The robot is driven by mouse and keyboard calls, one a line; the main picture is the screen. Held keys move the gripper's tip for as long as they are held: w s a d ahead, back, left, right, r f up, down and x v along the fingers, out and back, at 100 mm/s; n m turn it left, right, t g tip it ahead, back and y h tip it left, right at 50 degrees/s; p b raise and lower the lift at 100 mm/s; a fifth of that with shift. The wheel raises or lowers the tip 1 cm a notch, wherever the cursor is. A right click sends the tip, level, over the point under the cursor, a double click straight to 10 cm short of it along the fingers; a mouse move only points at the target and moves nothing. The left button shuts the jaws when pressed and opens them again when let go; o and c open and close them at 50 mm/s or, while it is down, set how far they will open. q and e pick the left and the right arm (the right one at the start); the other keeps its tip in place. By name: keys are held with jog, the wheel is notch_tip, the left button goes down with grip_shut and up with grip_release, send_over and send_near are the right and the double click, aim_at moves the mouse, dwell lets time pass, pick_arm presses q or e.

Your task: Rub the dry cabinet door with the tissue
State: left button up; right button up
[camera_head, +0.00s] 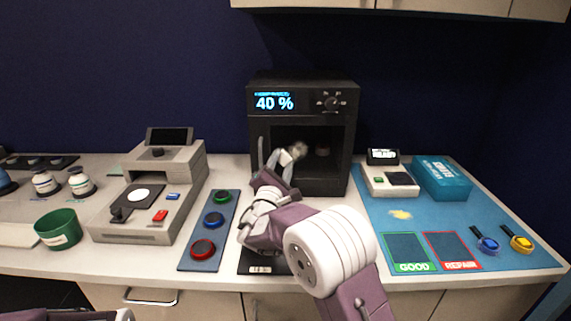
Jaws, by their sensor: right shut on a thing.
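The dry cabinet (303,90) is a black box at the back of the counter with a lit "40 %" display and a knob. Its dark front door (335,170) faces me. My right gripper (280,178) is in front of the left part of the door, shut on a crumpled whitish-grey tissue (296,150). The tissue is up against or just before the door; I cannot tell whether it touches. My arm hides the door's lower left. My left gripper is out of view; only a bit of my left arm shows at the bottom left.
A teal box (442,179) and a small device (388,181) stand on a blue mat (375,215) at right. A button panel (226,197), a grey machine (150,190) and a green cup (58,230) stand left. Upper cabinets (420,5) hang above.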

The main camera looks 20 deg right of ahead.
jog(key=shift+r, duration=0.75)
jog(key=shift+d+f, duration=0.1)
jog(key=shift+d, duration=0.1)
jog(key=d+b, duration=0.1)
jog(key=s+d+b, duration=0.1)
jog(key=b, duration=0.1)
jog(key=shift+d+f, duration=0.15)
jog(key=shift+d, duration=0.55)
jog(key=shift+s+d+b, duration=0.2)
jog(key=shift+d+b, duration=0.35)
jog(key=shift+b, duration=0.1)
jog(key=shift+s+d+b, duration=0.15)
jog(key=shift+d+b, duration=0.35)
jog(key=shift+b, duration=0.1)
jog(key=shift+s+d+b, duration=0.1)
jog(key=shift+d+b, duration=0.2)
jog(key=shift+d, duration=0.05)
jog(key=shift+d+r, duration=0.25)
jog(key=shift+d, duration=0.1)
